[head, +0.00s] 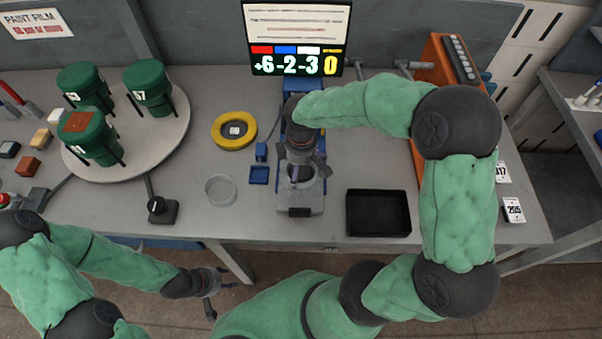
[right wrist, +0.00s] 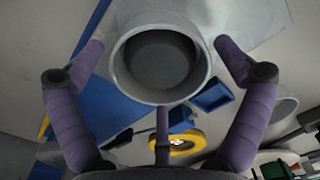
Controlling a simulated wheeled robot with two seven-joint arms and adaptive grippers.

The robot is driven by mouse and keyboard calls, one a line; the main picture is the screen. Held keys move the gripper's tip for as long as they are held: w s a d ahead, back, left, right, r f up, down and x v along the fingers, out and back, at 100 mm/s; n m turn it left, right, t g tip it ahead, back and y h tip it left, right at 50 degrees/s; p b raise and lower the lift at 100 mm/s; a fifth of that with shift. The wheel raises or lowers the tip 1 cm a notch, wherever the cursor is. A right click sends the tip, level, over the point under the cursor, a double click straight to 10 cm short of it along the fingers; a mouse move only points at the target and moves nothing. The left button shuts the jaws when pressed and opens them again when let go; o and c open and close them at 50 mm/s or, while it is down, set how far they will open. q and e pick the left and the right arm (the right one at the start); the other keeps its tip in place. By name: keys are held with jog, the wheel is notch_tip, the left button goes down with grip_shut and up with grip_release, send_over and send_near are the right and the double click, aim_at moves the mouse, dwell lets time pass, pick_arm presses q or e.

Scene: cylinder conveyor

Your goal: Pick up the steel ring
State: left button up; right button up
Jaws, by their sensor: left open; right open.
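A grey, thick-rimmed steel ring (right wrist: 116,58) stands open side up on the grey base of the blue machine (head: 301,203). In the right wrist view it lies between the spread fingers of my right gripper (right wrist: 160,55). That gripper is open and empty, above the ring, with its fingers around but apart from it. In the head view my right gripper (head: 304,172) hides most of the ring. My left gripper (head: 219,290) is open and empty, low in front of the table's front edge.
A yellow ring-shaped roll (head: 234,142), a small blue tray (head: 259,175) and a clear round dish (head: 207,190) lie left of the machine. A black tray (head: 378,232) lies right. Green canisters (head: 152,85) stand on a round turntable (head: 125,168). A score display (head: 298,62) stands behind.

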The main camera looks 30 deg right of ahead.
jog(key=shift+f, duration=0.4)
jog(key=c, duration=1.1)
jog(key=shift+o, duration=0.2)
jog(key=shift+r, duration=0.15)
